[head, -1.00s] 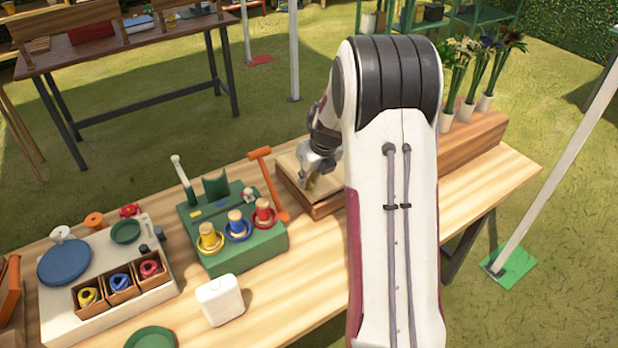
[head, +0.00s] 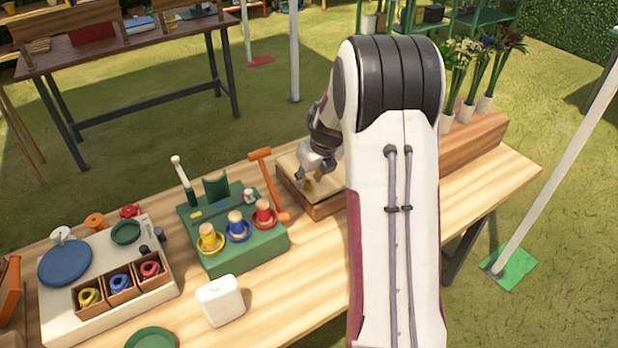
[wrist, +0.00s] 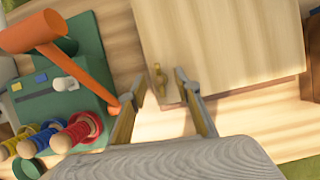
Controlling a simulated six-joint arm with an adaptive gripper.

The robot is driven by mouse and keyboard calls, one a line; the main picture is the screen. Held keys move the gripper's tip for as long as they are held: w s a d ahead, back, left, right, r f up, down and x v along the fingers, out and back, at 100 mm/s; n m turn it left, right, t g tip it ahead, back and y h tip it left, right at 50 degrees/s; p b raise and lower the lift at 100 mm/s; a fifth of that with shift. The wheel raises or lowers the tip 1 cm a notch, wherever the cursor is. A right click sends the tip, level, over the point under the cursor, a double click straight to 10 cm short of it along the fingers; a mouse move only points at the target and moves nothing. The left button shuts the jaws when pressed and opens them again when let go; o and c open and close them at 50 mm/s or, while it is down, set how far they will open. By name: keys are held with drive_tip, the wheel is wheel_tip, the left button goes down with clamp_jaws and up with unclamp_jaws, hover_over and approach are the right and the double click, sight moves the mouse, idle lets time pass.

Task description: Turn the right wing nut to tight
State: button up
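A wooden press with a pale flat top board (head: 288,163) stands at the back of the table, partly behind my arm in the head view. The board (wrist: 225,45) fills the upper middle of the wrist view. One small brass wing nut (wrist: 158,78) shows at its left edge; no other wing nut is visible there. My gripper (wrist: 161,82) is open, with one finger on each side of the nut in the picture. I cannot tell whether the fingers touch it. In the head view my gripper (head: 311,178) points down over the press.
An orange mallet (head: 264,170) leans by the green stand (head: 250,255) with yellow, blue and red spools, left of the press. White pots of flowers (head: 465,112) stand on a wooden block to the right. A white box (head: 220,300) stands nearer the front.

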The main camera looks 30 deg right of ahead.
drive_tip(key=v, duration=1.1)
drive_tip(key=shift+r, duration=0.35)
